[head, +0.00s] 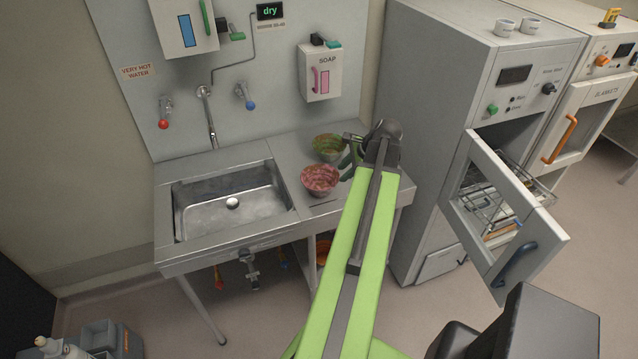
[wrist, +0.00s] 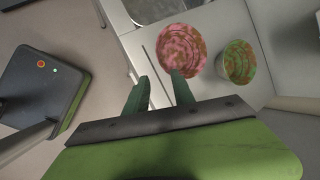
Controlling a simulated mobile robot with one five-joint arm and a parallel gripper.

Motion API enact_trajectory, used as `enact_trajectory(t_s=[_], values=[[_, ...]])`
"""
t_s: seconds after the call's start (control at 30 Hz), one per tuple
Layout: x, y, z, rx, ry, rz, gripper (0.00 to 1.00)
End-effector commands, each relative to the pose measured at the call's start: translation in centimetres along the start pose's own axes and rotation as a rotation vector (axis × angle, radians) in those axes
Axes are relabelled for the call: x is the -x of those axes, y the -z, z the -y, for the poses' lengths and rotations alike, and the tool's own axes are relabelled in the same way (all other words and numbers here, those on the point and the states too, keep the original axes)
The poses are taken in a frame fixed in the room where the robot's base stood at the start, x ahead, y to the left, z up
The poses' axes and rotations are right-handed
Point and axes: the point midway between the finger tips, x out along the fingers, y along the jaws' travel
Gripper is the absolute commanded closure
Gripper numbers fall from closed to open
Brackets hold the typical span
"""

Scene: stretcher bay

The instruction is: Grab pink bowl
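The pink bowl (head: 320,179), mottled with brownish stains, stands upright on the steel counter right of the sink. In the wrist view the pink bowl (wrist: 183,50) is just beyond my fingertips. A green bowl (head: 328,147) with similar stains stands behind it, and shows to its right in the wrist view (wrist: 238,62). My gripper (head: 350,155) is at the counter's right side, beside the bowls. In the wrist view my gripper (wrist: 160,82) has its two green fingers apart with nothing between them; the right fingertip overlaps the pink bowl's near edge. I cannot tell whether it touches.
The sink basin (head: 232,200) is left of the bowls. A soap dispenser (head: 321,72) hangs on the wall panel above. A tall grey cabinet (head: 430,130) stands right of the counter, its door (head: 505,215) open and a wire rack inside. An orange item (head: 323,250) is under the counter.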

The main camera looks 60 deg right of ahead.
Motion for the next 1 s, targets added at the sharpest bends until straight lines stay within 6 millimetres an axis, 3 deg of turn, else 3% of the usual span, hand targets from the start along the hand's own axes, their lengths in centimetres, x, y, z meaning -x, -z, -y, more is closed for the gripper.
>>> enact_trajectory(t_s=[0.17,0.5,0.6,0.8,1.0], values=[[-3.1,0.3,-0.3,0.003,-0.002,0.000,0.70],[-11.2,0.4,-0.4,0.005,-0.002,-0.001,0.70],[-12.3,0.3,-0.3,0.003,-0.002,-0.001,0.70],[-12.5,0.2,-0.2,0.003,-0.002,-0.001,0.70],[-15.8,0.7,-0.5,0.005,-0.002,-0.001,0.70]])
